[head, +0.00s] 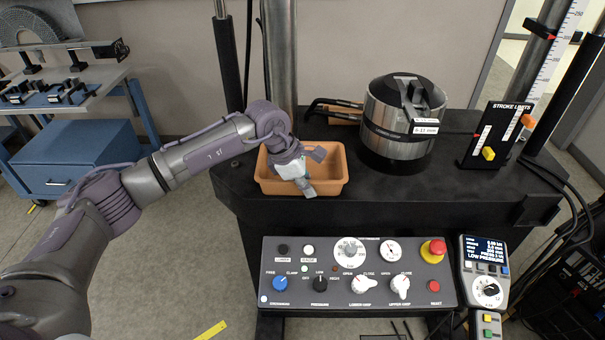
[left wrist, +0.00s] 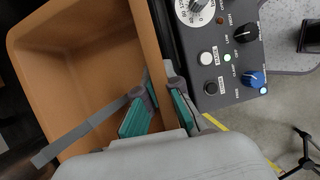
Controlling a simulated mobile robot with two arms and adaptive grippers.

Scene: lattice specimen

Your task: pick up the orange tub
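The orange tub (head: 334,182) sits on the black machine deck in the head view, below the steel column. It looks empty where I can see into it. In the left wrist view the tub (left wrist: 75,60) fills the left side. My left gripper (head: 312,170) is over the tub's front side, pointing down. Its two fingers (left wrist: 162,108) are apart, with teal pads. One finger is on the inner side of the tub wall and the other on the outer side. I cannot tell whether either touches the wall. My right gripper is not in view.
A control panel (head: 357,251) with knobs and a red button lies in front of the tub. A steel cylinder (head: 401,125) stands to its right, and a stroke limits plate (head: 495,136) farther right. A handheld controller (head: 484,270) is beside the panel. A blue cart (head: 75,160) stands left.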

